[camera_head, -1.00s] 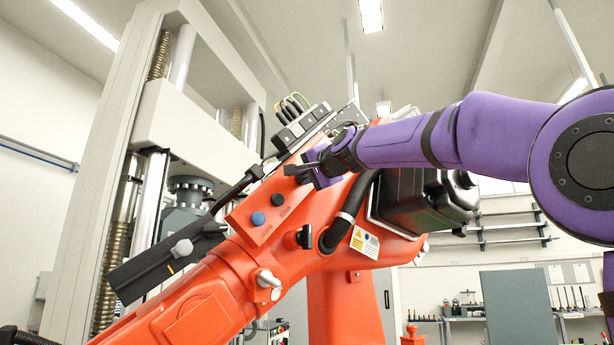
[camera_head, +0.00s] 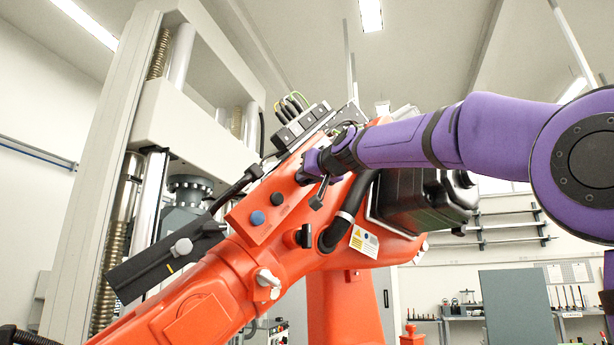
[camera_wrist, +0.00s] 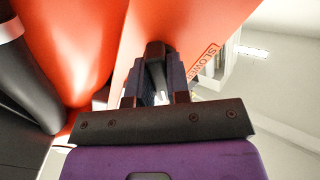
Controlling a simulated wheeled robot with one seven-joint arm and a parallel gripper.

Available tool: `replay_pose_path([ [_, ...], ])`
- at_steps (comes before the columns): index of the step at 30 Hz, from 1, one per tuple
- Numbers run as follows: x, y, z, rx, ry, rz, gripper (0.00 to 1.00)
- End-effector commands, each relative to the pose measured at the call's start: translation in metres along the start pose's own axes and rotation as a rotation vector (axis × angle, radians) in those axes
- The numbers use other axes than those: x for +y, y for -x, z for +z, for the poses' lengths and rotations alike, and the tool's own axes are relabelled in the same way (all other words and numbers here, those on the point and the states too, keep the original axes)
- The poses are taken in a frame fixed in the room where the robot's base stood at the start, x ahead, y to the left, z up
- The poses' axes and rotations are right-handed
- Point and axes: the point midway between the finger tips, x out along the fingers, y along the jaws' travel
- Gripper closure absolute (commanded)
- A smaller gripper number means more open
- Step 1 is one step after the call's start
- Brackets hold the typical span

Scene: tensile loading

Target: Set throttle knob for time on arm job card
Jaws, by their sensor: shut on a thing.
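My gripper (camera_head: 314,168) is at the orange arm's upper panel, at the end of the purple arm. In the wrist view my gripper (camera_wrist: 155,92) has its two dark fingers shut on a black knob (camera_wrist: 155,60), against an orange face with a label reading "SLOWE…" (camera_wrist: 205,60), partly hidden. In the head view a black lever-like piece (camera_head: 318,195) juts down from beside my gripper; the rest of the knob is hidden there.
The orange panel also carries a blue button (camera_head: 257,218), a dark button (camera_head: 277,199) and a black switch (camera_head: 305,237). A black hose (camera_head: 345,215) and a black motor housing (camera_head: 425,200) lie close on the right. A grey test frame (camera_head: 185,115) stands at left.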

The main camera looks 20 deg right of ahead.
Motion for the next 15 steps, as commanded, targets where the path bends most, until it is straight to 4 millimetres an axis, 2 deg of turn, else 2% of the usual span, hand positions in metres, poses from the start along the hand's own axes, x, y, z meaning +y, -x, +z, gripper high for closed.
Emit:
replay_pose_path([
  [6, 0.0008, -0.0007, 0.0018, -0.005, 0.121, 0.0, 1.0],
  [15, 0.0008, -0.0009, 0.0021, -0.005, 0.2, -0.001, 1.0],
])
